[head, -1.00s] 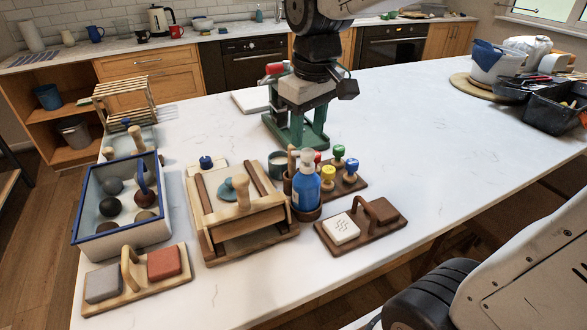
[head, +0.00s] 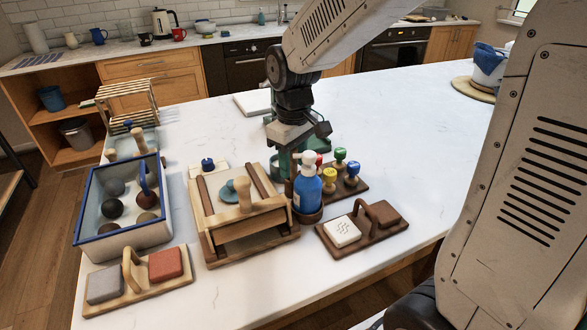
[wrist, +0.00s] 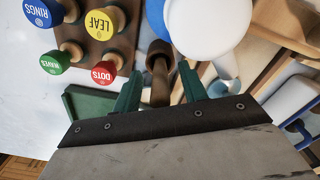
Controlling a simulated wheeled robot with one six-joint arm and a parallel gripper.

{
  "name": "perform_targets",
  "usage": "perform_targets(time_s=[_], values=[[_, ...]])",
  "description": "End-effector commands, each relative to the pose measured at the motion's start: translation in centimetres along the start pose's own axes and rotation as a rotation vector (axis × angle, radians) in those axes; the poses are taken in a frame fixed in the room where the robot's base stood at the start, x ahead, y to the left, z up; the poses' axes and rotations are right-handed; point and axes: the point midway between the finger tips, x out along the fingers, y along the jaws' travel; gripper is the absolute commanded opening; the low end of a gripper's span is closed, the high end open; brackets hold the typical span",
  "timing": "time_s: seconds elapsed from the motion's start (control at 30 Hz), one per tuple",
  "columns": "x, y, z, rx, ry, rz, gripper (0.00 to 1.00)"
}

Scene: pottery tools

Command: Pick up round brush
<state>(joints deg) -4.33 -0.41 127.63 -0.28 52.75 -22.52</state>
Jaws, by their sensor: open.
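A slim brown wooden handle (wrist: 158,75), which looks like the round brush, stands between my green fingers in the wrist view. In the head view a bit of brown wood (head: 289,188) shows just left of the blue bottle; my gripper hides most of it. My gripper (head: 284,165) is lowered close behind the bottle. In the wrist view my gripper (wrist: 160,72) is open, with one finger on each side of the handle and apart from it. The brush head is hidden.
A blue bottle with a white pump (head: 308,188) stands right beside my gripper. Stamps with coloured knobs (head: 340,158) stand on a board to the right. A wooden tray (head: 215,248) is at left. The white counter (head: 400,120) is clear at back right.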

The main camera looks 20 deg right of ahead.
Motion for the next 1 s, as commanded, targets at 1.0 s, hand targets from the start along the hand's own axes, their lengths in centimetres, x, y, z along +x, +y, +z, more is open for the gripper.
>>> perform_targets(time_s=[1.0], values=[[-3.6, 0.1, -0.1, 0.000, 0.006, 0.003, 0.03]])
